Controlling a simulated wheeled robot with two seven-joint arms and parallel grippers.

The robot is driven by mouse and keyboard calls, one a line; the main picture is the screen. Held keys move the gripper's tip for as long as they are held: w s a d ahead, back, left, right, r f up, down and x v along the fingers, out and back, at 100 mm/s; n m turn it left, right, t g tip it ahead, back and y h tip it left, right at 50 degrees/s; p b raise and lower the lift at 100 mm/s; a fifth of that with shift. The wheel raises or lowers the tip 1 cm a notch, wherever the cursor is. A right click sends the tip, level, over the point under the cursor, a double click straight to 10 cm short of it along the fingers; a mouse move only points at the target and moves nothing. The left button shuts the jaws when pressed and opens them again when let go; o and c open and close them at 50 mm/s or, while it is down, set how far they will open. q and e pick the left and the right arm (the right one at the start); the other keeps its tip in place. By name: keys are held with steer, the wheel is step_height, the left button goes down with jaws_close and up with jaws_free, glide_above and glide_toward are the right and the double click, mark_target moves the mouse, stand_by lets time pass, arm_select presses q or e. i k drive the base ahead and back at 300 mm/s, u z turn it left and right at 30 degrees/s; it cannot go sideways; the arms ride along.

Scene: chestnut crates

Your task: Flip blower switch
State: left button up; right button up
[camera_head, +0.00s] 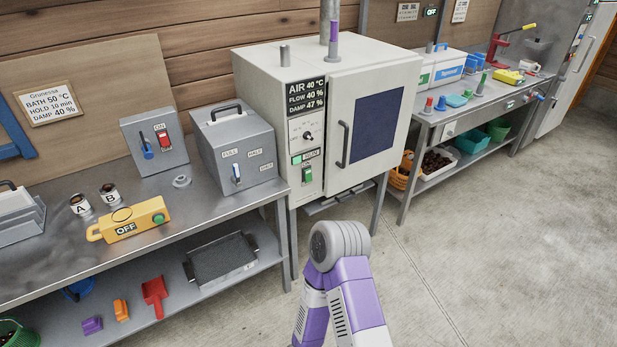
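A white drying cabinet (285,95) stands in the middle, its door with a dark window shut. Its panel reads AIR 40 °C, FLOW 40 %, DAMP 47 %. Below a dial, a green rocker switch (307,174) sits under a label that seems to read RUN, beside a small green light. A grey box (140,135) on the left bench carries a red switch (164,140) marked ON and a blue lever. No label naming a blower is readable. A purple and white arm of mine rises at the bottom centre; neither gripper shows.
The left bench (215,200) holds a grey lever box (238,150), cups A and B, and a yellow device (129,219) reading OFF. A tray and scoops lie below. The right bench (470,105) is crowded. The floor (480,240) at right is clear.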

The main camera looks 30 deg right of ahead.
mark_target(307, 172)
steer(key=z, duration=1.05)
steer(key=i, duration=1.15)
steer(key=u, duration=0.9)
